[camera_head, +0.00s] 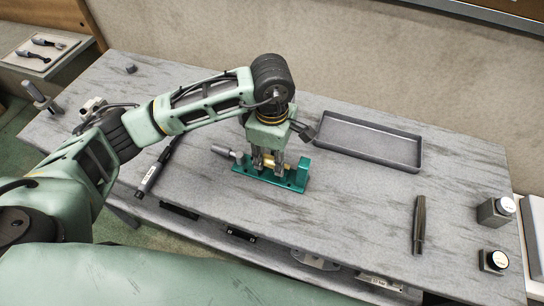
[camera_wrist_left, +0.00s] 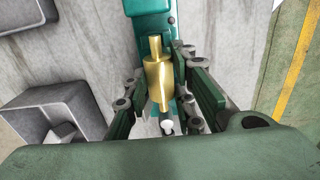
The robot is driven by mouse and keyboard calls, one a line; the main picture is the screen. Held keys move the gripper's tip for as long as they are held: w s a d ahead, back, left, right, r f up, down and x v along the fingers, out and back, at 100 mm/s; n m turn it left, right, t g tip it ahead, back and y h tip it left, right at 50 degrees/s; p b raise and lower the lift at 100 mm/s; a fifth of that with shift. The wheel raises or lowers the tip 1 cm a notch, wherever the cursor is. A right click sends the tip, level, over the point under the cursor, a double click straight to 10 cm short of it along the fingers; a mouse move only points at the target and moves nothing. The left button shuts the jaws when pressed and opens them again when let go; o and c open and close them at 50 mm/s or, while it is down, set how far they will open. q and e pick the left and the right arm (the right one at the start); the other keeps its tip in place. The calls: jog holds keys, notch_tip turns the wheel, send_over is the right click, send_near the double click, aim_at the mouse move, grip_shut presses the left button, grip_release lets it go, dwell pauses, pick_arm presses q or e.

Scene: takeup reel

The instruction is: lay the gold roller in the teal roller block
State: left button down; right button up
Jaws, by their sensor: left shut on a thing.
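The gold roller (camera_wrist_left: 159,78) is between the fingers of my left gripper (camera_wrist_left: 160,95) in the left wrist view. In the head view only a little of the gold roller (camera_head: 283,157) shows, behind the fingers. The teal roller block (camera_head: 298,186) stands on the table directly below my left gripper (camera_head: 269,165), which points down. The teal block also shows in the left wrist view (camera_wrist_left: 150,24), behind the roller. My left gripper is shut on the roller. I cannot tell whether the roller touches the block. My right gripper is not in view.
A dark empty tray (camera_head: 369,157) lies behind and right of the block. The table between block and rod is clear.

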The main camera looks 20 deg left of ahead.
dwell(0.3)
pick_arm(q)
jog(key=shift+f+b, duration=0.35)
jog(key=shift+b, duration=0.05)
jog(key=shift+r+p, duration=0.5)
jog(key=shift+r, duration=1.15)
